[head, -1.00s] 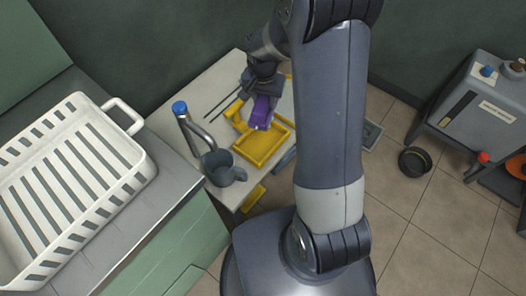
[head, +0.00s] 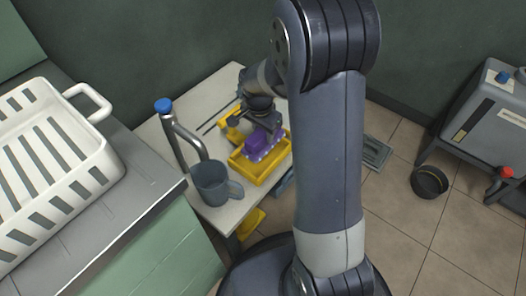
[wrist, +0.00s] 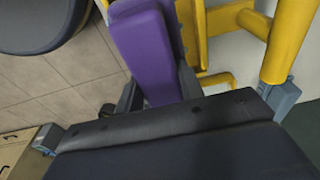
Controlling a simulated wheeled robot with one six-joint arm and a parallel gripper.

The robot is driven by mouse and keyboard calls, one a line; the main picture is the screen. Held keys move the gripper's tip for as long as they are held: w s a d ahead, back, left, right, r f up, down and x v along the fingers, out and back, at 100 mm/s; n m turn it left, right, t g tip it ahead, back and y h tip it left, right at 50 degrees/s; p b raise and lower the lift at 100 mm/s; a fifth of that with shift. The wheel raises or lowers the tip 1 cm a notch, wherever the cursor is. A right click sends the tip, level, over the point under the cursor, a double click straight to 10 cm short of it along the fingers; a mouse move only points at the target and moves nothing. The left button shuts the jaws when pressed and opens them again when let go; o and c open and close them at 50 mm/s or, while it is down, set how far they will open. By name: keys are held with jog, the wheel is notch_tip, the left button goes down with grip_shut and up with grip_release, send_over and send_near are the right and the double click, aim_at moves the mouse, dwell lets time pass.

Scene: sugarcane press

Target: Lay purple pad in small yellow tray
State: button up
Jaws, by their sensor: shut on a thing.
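My gripper (head: 262,122) is shut on the pad from above and behind. In the wrist view the pad (wrist: 147,50) stretches out between the two fingers of my gripper (wrist: 160,92). The fingertips are largely hidden in the head view.
A grey mug (head: 212,184) and a bent metal pipe with a blue knob (head: 163,105) stand left of the tray on the light table (head: 215,95). A white slatted basket (head: 100,165) sits on the left counter. A black bowl (head: 429,181) is on the floor to the right.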

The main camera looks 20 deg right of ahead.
aim_at(261, 132)
notch_tip(261, 132, down, 7)
jog(key=shift+r+b, duration=0.2)
jog(key=shift+b, duration=0.9)
jog(key=shift+f, duration=0.2)
jog(key=o, duration=1.1)
jog(key=shift+r, duration=0.15)
jog(key=r+p, duration=0.1)
jog(key=r, duration=0.3)
jog(key=r+p, duration=0.2)
jog(key=r, duration=0.2)
jog(key=s+a+r+p, duration=0.1)
jog(key=r, duration=0.3)
jog(key=shift+a, duration=0.1)
